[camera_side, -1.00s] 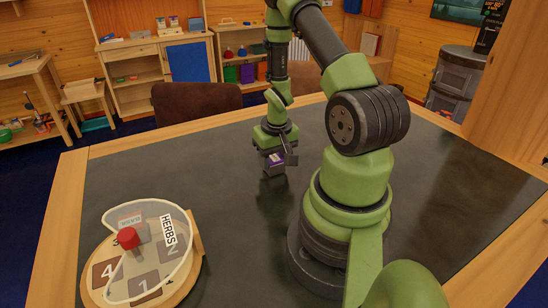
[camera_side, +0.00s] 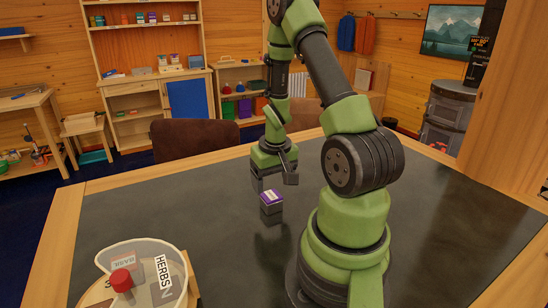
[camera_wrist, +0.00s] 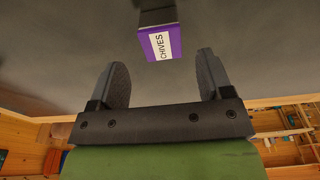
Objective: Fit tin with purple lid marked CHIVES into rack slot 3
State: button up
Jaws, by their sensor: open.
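The tin with the purple lid marked CHIVES (camera_side: 271,207) stands upright on the dark tabletop in the side view.
A grey block with a label (camera_side: 123,260), hard to read, shows behind the guard. The tabletop (camera_side: 200,215) between tin and rack is clear. A brown chair (camera_side: 195,136) stands behind the table.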

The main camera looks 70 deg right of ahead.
aim_at(274, 199)
jog(key=w+a+r+n+t, duration=0.15)
jog(key=a+r, duration=0.35)
jog(key=r, duration=0.8)
jog(key=a+r+n+t+y, duration=0.1)
jog(key=a+r+n+t, duration=0.1)
jog(key=a+r, duration=0.7)
jog(key=a+t, duration=0.1)
jog(key=a, duration=0.2)
jog(key=shift+s+a+r, duration=0.15)
jog(key=shift+s+a, duration=0.1)
jog(key=shift+a, duration=0.1)
jog(key=shift+o, duration=0.4)
jog(key=s+a+r+n+t+y, duration=0.1)
jog(key=s+a+r+y, duration=0.1)
jog(key=s+a, duration=0.2)
jog(key=shift+a+t, duration=0.25)
jog(key=shift+t, duration=0.1)
jog(key=shift+w+r+n, duration=0.1)
jog(key=shift+n, duration=0.15)
